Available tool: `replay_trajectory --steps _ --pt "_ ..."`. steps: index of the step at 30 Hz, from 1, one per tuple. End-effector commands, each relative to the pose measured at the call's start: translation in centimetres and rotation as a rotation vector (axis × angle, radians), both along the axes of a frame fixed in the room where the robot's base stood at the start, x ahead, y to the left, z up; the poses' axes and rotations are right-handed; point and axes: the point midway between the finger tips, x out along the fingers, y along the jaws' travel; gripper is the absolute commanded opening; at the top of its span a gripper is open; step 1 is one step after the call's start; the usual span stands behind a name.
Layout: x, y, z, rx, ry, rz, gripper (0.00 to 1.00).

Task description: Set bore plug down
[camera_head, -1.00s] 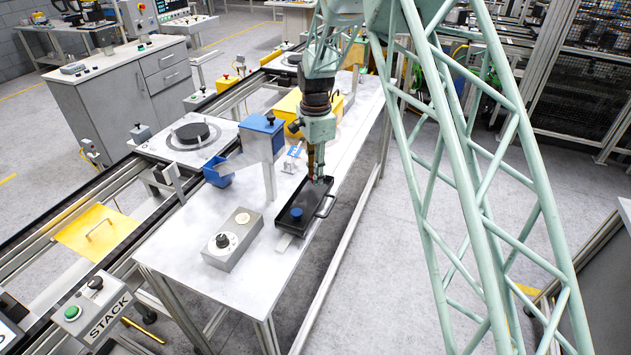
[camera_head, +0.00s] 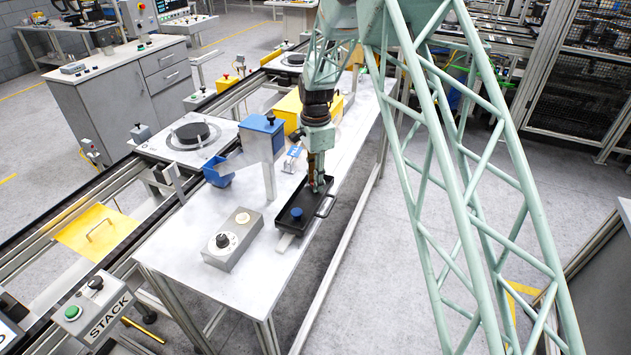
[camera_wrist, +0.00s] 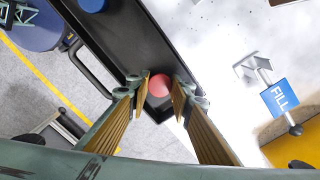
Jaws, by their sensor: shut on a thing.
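My gripper (camera_head: 318,189) is over the far end of the black tray (camera_head: 309,205) on the white table, pointing down. In the wrist view, its two fingers (camera_wrist: 159,92) are shut on a red, round bore plug (camera_wrist: 159,85). The plug lies over the tray's end corner in that view; whether it touches the tray floor I cannot tell. A blue plug (camera_head: 296,213) sits in the near end of the tray and shows at the top of the wrist view (camera_wrist: 92,4). The tray (camera_wrist: 125,35) has a side handle.
A grey box with a knob (camera_head: 232,241) stands left of the tray. A blue hopper on a post (camera_head: 262,135) and a FILL sign (camera_wrist: 281,97) stand close by. A yellow box (camera_head: 292,107) is behind. The middle of the tray is clear.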

Motion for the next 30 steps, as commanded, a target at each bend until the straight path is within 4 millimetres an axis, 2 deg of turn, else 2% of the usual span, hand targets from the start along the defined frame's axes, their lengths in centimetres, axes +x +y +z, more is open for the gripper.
replay_trajectory --steps 2,3,8,22,30 --pt "0.0 0.0 -0.3 0.000 0.000 0.000 0.13" --pt "0.0 0.0 -0.3 0.000 0.000 0.000 0.21" --pt "0.0 0.0 -0.2 0.000 0.000 0.000 0.34" --pt "0.0 0.0 0.2 0.000 0.000 0.000 0.34" --pt "0.1 0.0 2.5 0.001 -0.002 0.000 0.34"
